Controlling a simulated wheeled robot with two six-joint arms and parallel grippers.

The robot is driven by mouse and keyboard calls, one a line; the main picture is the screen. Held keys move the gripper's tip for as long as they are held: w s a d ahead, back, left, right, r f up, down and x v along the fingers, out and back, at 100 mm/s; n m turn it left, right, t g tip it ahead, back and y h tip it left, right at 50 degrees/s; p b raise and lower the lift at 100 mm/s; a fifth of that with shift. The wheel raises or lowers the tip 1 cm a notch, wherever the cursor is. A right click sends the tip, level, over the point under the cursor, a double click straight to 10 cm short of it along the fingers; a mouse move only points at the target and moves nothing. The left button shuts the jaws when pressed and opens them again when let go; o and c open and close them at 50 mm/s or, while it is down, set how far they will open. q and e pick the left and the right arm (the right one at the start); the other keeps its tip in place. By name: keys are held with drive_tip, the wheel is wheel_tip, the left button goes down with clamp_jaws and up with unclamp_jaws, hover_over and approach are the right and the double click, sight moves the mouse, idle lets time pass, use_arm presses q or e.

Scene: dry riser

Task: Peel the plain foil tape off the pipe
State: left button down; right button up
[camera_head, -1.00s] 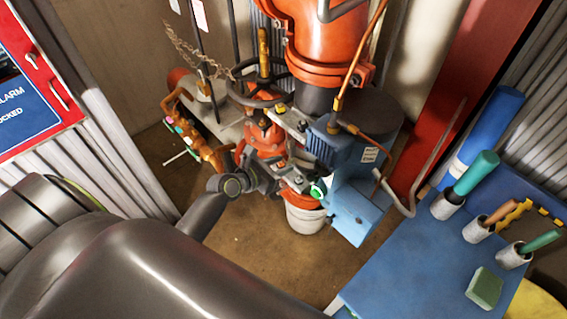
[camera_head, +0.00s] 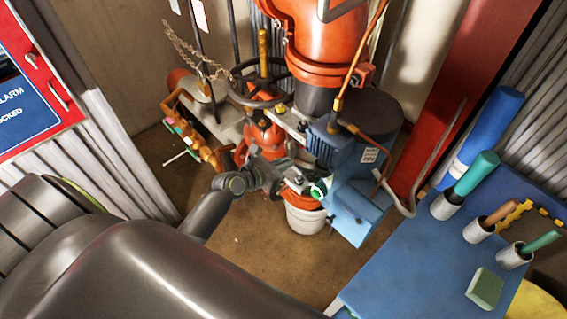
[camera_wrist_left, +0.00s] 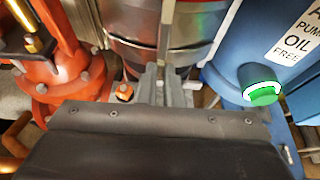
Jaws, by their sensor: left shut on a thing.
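My left gripper (camera_head: 284,176) is low in front of the red pipework in the head view, beside the blue pump unit. In the left wrist view its fingers (camera_wrist_left: 164,80) are shut on a thin pale strip (camera_wrist_left: 165,32), which looks like the foil tape. The strip stands upright in front of a shiny metal pipe (camera_wrist_left: 136,58) with bands around it. I cannot tell how much of the strip still sticks to the pipe, or whether it is the plain tape. My right gripper is in neither view.
The blue pump unit (camera_head: 345,190) with a green cap (camera_wrist_left: 262,93) is close on the right. A red flanged valve (camera_wrist_left: 62,75) is close on the left. A white bucket (camera_head: 304,217) stands below. A blue bench (camera_head: 410,265) holds several tools in cups.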

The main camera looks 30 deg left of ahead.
use_arm(q)
drive_tip(key=shift+s+a+f, duration=0.1)
drive_tip(key=shift+s, duration=0.1)
drive_tip(key=s+a, duration=0.3)
drive_tip(key=s, duration=0.5)
drive_tip(key=shift+s+p, duration=0.15)
drive_tip(key=shift+p, duration=0.3)
idle(0.5)
drive_tip(key=shift+s, duration=0.1)
idle(0.4)
